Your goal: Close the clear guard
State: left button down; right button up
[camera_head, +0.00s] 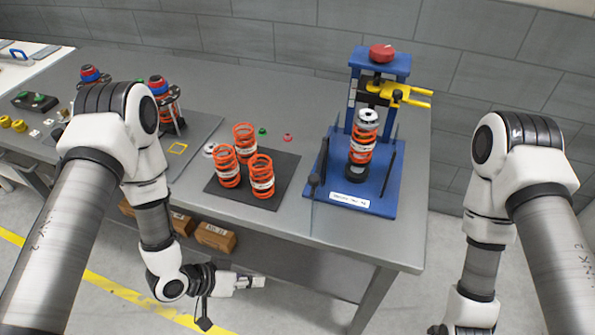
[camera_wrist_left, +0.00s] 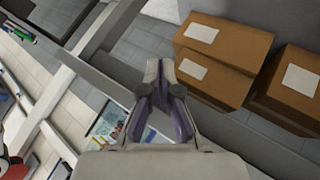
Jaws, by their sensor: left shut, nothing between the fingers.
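A blue press fixture (camera_head: 376,205) stands at the right end of the grey table. An orange spring (camera_head: 361,150) with a metal cap stands upright in its middle. The clear guard (camera_head: 316,200) is hard to make out; a faint see-through panel with a dark knob shows along the fixture's left side, apart from its open front. My left gripper (camera_head: 258,282) is shut and empty, low in front of the table and well below and left of the guard. Its fingers also show in the left wrist view (camera_wrist_left: 160,78). My right gripper is out of frame.
Three orange springs (camera_head: 228,173) stand on a black mat (camera_head: 285,165) left of the fixture. Cardboard boxes (camera_head: 215,237) sit on the shelf under the table, and also show in the left wrist view (camera_wrist_left: 222,42). The table's front edge lies between my left gripper and the fixture.

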aim_at(318, 184)
pick_arm(q)
jog(key=w+d+r+m+h, duration=0.2)
jog(key=w+r+m+h, duration=0.35)
jog(key=r, duration=0.55)
jog(key=w+a+r+m+g+h+p, duration=0.15)
jog(key=a+r+m, duration=0.25)
jog(key=r, duration=0.4)
jog(key=w+a+r+m+g+h, duration=0.2)
jog(key=a+r+m, duration=0.2)
jog(key=r, duration=0.4)
jog(key=d+f+p, duration=0.1)
jog(key=d+p, duration=0.3)
jog(key=d, duration=1)
jog(key=shift+w+d+f+y+p, duration=0.2)
jog(key=shift+w+y+p, duration=0.1)
jog(key=shift+w, duration=0.15)
